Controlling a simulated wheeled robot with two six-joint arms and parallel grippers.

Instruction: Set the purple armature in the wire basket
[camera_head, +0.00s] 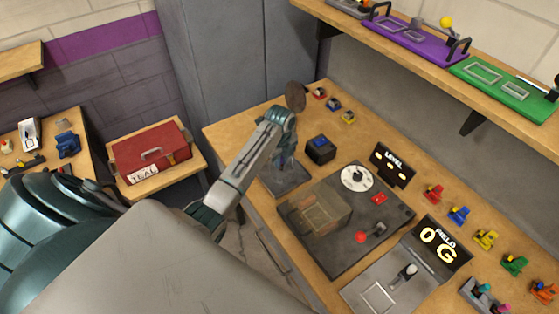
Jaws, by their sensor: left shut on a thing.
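My left arm reaches in from the lower left, and its gripper (284,158) points down over a grey square base (288,183) on the workbench. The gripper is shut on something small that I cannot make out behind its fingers. I cannot pick out the purple armature. Small armature-like pieces in red (433,194), blue (458,215), yellow (485,239), green (515,264) and orange (543,291) stand along the right side. A see-through box (328,212), possibly the wire basket, stands on a dark panel, right of and nearer than the gripper. My right gripper is not in view.
The dark panel (370,250) carries a white dial (357,178) and a red-knobbed lever (361,237). A dark blue-topped box (320,150) stands right of the gripper. A red toolbox (152,152) is at left. A shelf (400,45) overhangs the bench's back.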

